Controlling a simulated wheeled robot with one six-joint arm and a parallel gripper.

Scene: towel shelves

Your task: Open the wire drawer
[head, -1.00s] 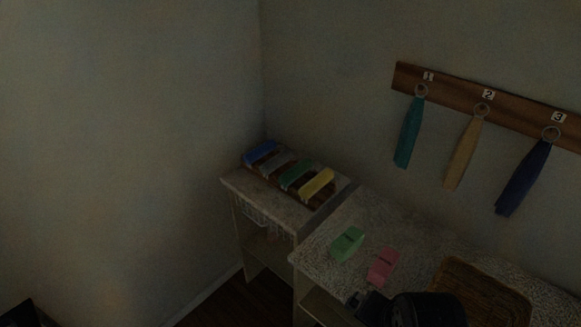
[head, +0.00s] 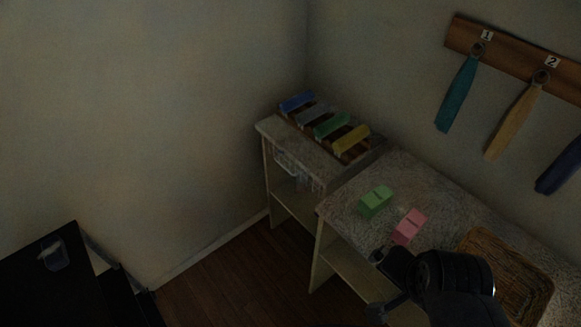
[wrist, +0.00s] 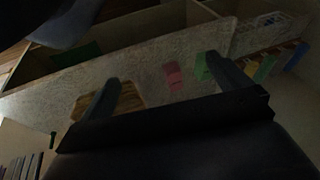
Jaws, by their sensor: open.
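The white wire drawer (head: 287,163) hangs just under the top of the small corner shelf in the head view, partly in shadow. It looks pushed in under the top. In the wrist view a white wire basket (wrist: 268,28) shows at the upper right, small and tilted. My gripper (wrist: 162,70) has its two fingers spread wide with nothing between them. It is over the longer counter, well away from the wire drawer. In the head view my dark arm covers part of the counter at the lower right, and my fingers are hard to make out.
Blue, grey, green and yellow items sit in a wooden rack (head: 351,155) on the corner shelf. A green block (head: 375,201), a pink block (head: 409,226) and a wicker basket (head: 530,287) are on the counter. Towels hang from a peg board (head: 510,50). Wooden floor (head: 235,272) is open at left.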

